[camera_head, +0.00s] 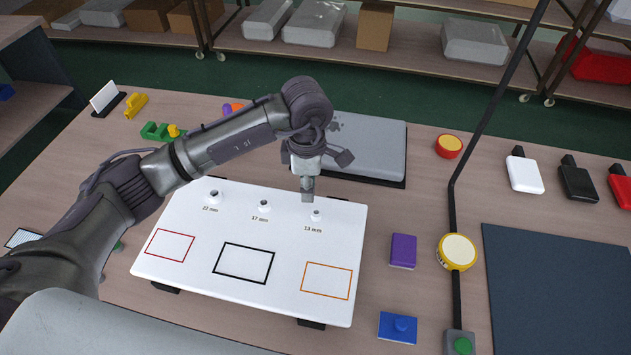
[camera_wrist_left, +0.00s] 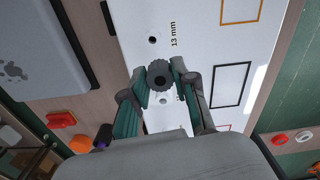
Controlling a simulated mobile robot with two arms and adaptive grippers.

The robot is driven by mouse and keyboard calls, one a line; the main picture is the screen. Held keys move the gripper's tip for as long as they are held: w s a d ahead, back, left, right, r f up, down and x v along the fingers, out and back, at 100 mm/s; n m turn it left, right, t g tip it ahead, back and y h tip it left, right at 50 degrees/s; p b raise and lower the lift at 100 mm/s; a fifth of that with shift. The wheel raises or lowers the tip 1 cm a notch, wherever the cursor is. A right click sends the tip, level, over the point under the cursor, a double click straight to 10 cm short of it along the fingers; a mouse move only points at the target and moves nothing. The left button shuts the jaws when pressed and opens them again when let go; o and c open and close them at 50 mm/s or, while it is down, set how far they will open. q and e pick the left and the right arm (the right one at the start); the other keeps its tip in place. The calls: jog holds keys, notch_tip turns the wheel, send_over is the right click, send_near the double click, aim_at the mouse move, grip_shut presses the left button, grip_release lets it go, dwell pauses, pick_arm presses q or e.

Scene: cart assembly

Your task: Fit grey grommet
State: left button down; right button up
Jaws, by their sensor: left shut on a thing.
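A dark grey ridged grommet (camera_wrist_left: 160,75) is pinched between the fingertips of my left gripper (camera_wrist_left: 159,80) in the left wrist view. In the head view my left gripper (camera_head: 307,186) hangs over the back right part of the white board (camera_head: 190,270), just behind the 13 mm post (camera_head: 316,215). The 17 mm post (camera_head: 264,205) and 22 mm post (camera_head: 214,196) stand to its left. In the wrist view the 13 mm hole (camera_wrist_left: 152,40) shows above the grommet, apart from it. My right gripper is not in view.
A grey laptop-like slab (camera_head: 365,145) lies behind the board. A purple block (camera_head: 403,250), a blue block (camera_head: 398,327) and a yellow round button (camera_head: 457,251) sit to the right. A dark mat (camera_head: 560,290) lies farther right. A thin dark pole rises beside the yellow button.

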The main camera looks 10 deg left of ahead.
pick_arm(q)
jog(key=shift+w+d+f+n, duration=0.25)
jog(key=shift+d+n, duration=0.15)
jog(key=shift+n, duration=0.8)
jog(key=f+b, duration=0.4)
jog(key=shift+w+d+f, duration=0.3)
jog(key=shift+d, duration=0.1)
jog(key=shift+f+b, duration=0.25)
jog(key=shift+b, duration=0.2)
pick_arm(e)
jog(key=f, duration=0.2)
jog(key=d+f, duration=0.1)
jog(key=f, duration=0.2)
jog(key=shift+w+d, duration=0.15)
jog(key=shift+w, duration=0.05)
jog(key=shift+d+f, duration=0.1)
